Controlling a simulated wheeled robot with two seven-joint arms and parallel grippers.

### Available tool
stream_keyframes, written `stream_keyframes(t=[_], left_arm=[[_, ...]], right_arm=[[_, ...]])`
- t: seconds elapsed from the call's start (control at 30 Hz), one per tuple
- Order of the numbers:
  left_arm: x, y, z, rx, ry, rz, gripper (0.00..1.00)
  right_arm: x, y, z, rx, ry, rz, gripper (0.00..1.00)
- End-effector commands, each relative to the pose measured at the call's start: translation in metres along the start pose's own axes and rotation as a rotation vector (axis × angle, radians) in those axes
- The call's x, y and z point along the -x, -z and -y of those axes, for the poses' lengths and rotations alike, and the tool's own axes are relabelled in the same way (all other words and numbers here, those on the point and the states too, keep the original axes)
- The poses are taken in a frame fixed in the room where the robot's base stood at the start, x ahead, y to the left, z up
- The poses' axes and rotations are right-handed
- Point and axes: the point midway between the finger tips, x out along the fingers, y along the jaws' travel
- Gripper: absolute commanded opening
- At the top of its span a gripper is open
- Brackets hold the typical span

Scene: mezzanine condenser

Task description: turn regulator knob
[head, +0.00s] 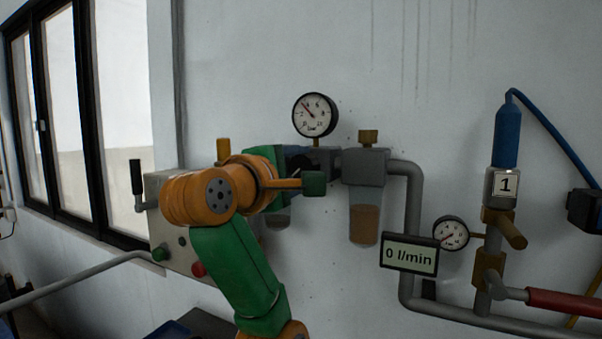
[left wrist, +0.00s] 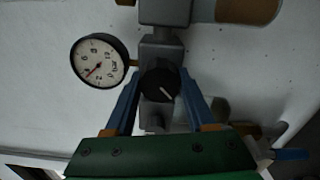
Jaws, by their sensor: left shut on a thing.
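The regulator knob (left wrist: 160,84) is black and round with a white mark, and shows in the left wrist view on the grey regulator body (left wrist: 162,50). My left gripper (left wrist: 160,88) has its blue fingers on either side of the knob and is shut on it. In the head view my left gripper (head: 297,160) is at the regulator below the round pressure gauge (head: 315,115), and hides the knob there. The gauge also shows in the left wrist view (left wrist: 99,61), its needle off centre. My right gripper is not in view.
A filter bowl with brown contents (head: 364,222) hangs right of my gripper. A grey pipe (head: 414,205) runs down beside a display reading 0 l/min (head: 409,254). A grey box with a lever and buttons (head: 163,220) is behind my arm. A second gauge (head: 451,233) is further right.

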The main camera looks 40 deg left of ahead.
Motion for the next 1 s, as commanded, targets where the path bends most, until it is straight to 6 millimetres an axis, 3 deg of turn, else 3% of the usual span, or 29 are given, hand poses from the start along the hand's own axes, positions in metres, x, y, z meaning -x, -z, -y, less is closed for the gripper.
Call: stream_keyframes(t=[0.5,1.0], left_arm=[[0.0001,-0.0007,0.0001,0.438,-0.002,0.003,0.00],[0.0001,-0.0003,-0.0001,0.620,-0.003,0.001,0.00]], right_arm=[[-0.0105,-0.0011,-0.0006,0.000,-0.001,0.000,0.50],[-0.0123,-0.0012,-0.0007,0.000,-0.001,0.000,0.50]])
